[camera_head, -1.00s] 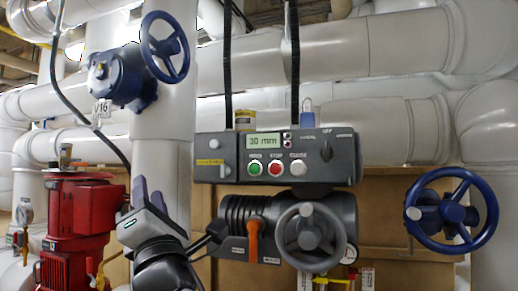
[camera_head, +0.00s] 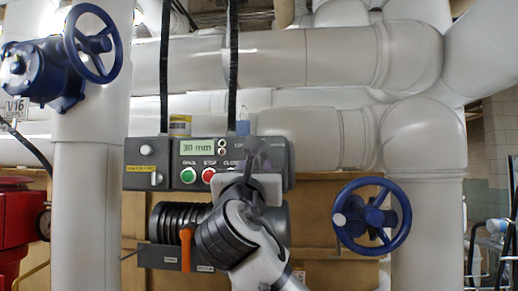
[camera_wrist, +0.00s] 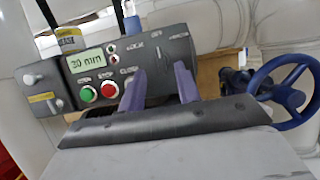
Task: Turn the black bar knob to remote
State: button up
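The grey control box (camera_head: 135,178) has a green display reading 30 mm, a green button, a red button and a partly covered third button. In the wrist view the box (camera_wrist: 125,70) shows LOCAL and OFF style lettering at its upper right. The black bar knob is dark against the dark panel below that lettering, and its angle is hard to make out. In the head view my gripper (camera_head: 255,160) covers the knob's area. In the wrist view my gripper (camera_wrist: 158,85) is open, its two purple fingers apart in front of the knob's area; contact is not visible.
A blue handwheel (camera_head: 372,217) is right of the box. Another blue valve (camera_head: 92,45) is at upper left. An orange lever (camera_head: 186,248) hangs on the ribbed actuator (camera_head: 175,222) below the box.

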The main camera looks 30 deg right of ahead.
aim_at(260, 161)
jog(key=p+x, duration=0.3)
jog(key=x, duration=0.5)
jog(key=shift+w+d+r, duration=0.1)
jog(key=shift+w+r, duration=0.05)
jog(key=shift+w, duration=0.1)
grip_shut()
